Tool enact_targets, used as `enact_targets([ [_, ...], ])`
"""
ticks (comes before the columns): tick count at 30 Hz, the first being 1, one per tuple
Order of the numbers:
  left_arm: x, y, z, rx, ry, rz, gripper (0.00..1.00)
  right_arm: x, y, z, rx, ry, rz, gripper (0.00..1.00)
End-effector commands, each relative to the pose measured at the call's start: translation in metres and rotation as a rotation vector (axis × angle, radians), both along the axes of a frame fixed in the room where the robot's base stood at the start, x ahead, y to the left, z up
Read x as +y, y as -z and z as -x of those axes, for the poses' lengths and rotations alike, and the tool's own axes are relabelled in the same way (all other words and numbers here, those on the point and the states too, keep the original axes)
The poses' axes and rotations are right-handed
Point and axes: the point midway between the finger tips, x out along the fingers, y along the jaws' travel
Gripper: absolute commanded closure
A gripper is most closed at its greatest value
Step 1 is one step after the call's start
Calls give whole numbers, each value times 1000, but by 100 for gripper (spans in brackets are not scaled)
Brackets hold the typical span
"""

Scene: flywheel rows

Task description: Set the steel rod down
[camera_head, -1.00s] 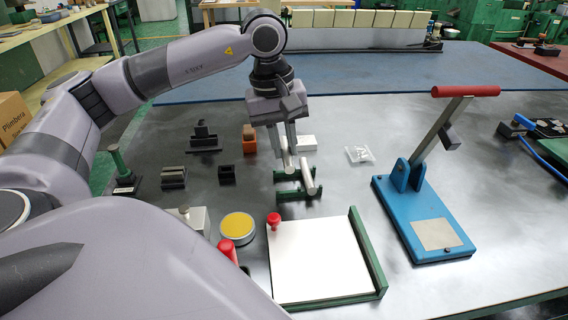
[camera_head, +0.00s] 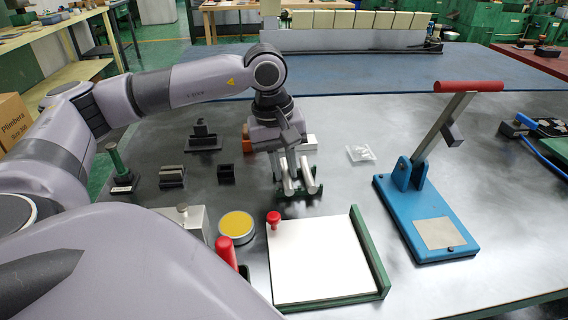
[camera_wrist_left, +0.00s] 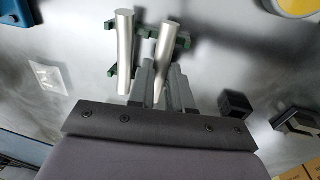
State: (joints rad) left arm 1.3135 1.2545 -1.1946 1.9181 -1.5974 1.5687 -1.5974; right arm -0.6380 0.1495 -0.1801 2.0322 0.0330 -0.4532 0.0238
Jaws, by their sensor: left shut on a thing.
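My left gripper (camera_head: 289,176) is shut on a steel rod (camera_head: 288,186), a plain bright cylinder. In the left wrist view the held rod (camera_wrist_left: 167,45) shows between the two finger ends. A second steel rod (camera_wrist_left: 121,55) lies beside it, apart and roughly parallel, on a green rack (camera_wrist_left: 110,28). The held rod is at the rack's other side; I cannot tell whether it touches the rack. In the head view the gripper hides much of the rods and the rack (camera_head: 285,194). My right gripper is not in view.
A white plate with a green edge (camera_head: 372,250) lies in front. Black blocks (camera_head: 226,173) and a yellow-topped round tin (camera_head: 237,225) are to the left.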

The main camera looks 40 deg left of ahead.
Motion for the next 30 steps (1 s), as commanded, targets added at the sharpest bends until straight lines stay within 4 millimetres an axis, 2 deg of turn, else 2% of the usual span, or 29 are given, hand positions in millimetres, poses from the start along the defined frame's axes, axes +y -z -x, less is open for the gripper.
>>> enact_targets([
  [1, 0, 3, 0, -1, 0, 1, 100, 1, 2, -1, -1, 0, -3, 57],
  [2, 0, 1, 0, 0, 0, 0, 72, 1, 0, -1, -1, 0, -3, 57],
  [3, 0, 1, 0, 0, 0, 0, 59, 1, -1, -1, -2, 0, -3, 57],
  [4, 0, 1, 0, 0, 0, 0, 56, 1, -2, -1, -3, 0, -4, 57],
  [13, 0, -1, 0, 0, 0, 0, 56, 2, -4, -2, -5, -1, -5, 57],
  [19, 0, -16, 0, -1, 0, 0, 56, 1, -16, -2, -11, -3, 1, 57],
  [30, 8, -97, 9, -4, 1, 2, 56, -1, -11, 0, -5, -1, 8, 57],
])
